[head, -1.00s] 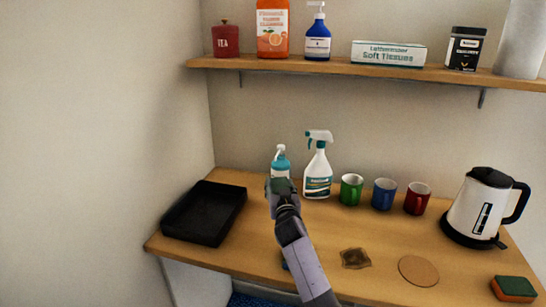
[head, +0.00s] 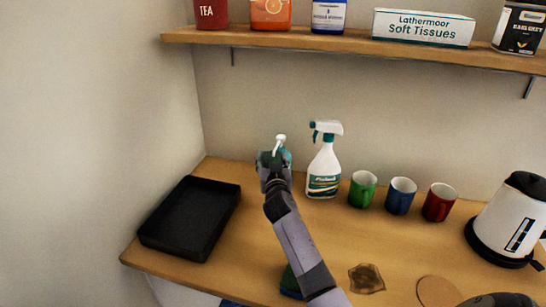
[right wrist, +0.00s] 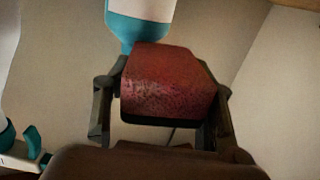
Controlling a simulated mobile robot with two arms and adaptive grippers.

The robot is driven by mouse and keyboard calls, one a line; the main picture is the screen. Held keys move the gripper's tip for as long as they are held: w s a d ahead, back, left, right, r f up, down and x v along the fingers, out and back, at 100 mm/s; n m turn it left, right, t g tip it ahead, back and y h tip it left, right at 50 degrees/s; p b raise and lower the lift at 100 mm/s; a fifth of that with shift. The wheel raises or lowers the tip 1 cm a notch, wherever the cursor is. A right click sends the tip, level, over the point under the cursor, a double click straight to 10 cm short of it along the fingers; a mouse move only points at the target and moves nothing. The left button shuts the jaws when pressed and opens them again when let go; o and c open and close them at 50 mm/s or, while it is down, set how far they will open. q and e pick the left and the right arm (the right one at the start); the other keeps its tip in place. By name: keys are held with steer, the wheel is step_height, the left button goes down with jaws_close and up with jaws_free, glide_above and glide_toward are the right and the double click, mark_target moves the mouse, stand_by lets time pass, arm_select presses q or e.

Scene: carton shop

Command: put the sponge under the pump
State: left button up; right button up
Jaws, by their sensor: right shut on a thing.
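My right gripper (head: 271,160) is shut on a sponge (right wrist: 170,82). In the right wrist view the sponge shows a rough red face between the two fingers. In the head view it is mostly hidden by the gripper. The pump bottle (head: 287,157), teal with a white pump head, stands behind the gripper, its body mostly covered. In the right wrist view the bottle (right wrist: 140,28) shows just beyond the sponge. I cannot tell whether they touch. My left gripper is not recognisable in view.
A white spray bottle (head: 323,176) stands close right of the pump bottle. Green (head: 363,190), blue (head: 400,196) and red (head: 439,203) mugs follow, then a kettle (head: 508,222). A black tray (head: 191,246) lies left. A green-topped block (head: 290,282) is partly behind my arm.

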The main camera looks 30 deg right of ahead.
steer(key=shift+s+r, duration=0.35)
steer(key=shift+s, duration=0.35)
steer(key=shift+c, duration=0.4)
steer(key=o, duration=0.5)
steer(key=shift+s+a+r, duration=0.15)
steer(key=shift+a+r, duration=0.05)
steer(key=shift+a, duration=0.2)
steer(key=shift+o, duration=0.8)
steer(key=shift+w+d+f, duration=0.1)
steer(key=shift+w+f, duration=0.1)
steer(key=shift+o, duration=0.7)
steer(key=shift+w+d+f, duration=0.1)
steer(key=shift+f, duration=0.05)
steer(key=shift+r, duration=0.3)
steer(key=shift+s+a+f, duration=0.15)
steer(key=shift+s+a, duration=0.05)
steer(key=shift+s, duration=0.1)
arm_select(q)
steer(key=shift+w+d+f+b, duration=0.15)
steer(key=shift+d+f+b, duration=0.05)
steer(key=shift+f+b, duration=0.25)
steer(key=shift+w+d+f+b, duration=0.15)
steer(key=shift+f+b, duration=0.25)
arm_select(e)
steer(key=v, duration=1.1)
steer(key=shift+s, duration=0.25)
steer(key=shift+a, duration=0.1)
